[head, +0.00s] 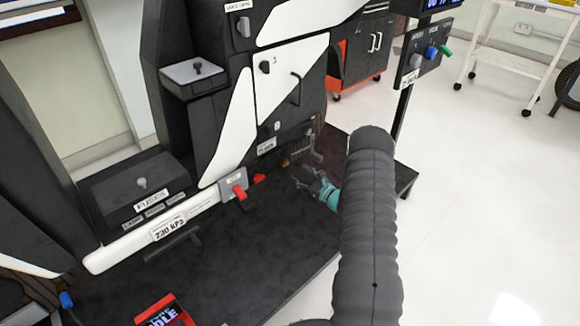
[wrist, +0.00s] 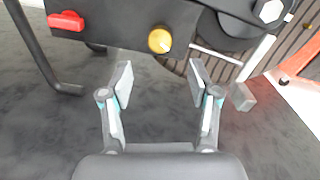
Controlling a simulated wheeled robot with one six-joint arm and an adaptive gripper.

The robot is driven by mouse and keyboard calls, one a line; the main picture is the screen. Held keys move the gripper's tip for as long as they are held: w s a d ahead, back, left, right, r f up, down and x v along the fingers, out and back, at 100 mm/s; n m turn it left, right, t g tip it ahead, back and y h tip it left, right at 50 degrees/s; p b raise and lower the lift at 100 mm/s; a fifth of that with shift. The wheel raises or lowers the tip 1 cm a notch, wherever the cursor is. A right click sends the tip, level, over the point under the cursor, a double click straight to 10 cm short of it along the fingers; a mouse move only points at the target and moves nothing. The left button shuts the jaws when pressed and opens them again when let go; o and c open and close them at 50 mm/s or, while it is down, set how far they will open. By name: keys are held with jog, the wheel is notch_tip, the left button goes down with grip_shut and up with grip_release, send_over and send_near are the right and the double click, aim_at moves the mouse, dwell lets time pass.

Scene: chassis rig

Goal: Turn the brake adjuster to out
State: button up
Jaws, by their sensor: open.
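A round yellow knob (wrist: 160,40) with a small pale pointer sits on the dark lower panel in the wrist view, just beyond my fingertips. It seems to be the brake adjuster, but no label is readable there. In the head view a small yellowish spot (head: 285,162) shows low on the chassis near my gripper. My gripper (wrist: 160,75) is open and empty, with its fingers apart on either side of the line to the knob and not visibly touching it. In the head view my gripper (head: 298,178) is beside the lower chassis, partly hidden by my arm.
A hex bolt (wrist: 269,11) and a grey pedal-like block (wrist: 242,97) are at right. A red lever (head: 240,192) is on the chassis.

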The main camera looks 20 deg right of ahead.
aim_at(286, 164)
jog(key=x, duration=0.6)
jog(key=shift+w+a, duration=0.15)
jog(key=shift+w, duration=0.15)
jog(key=c, duration=1.2)
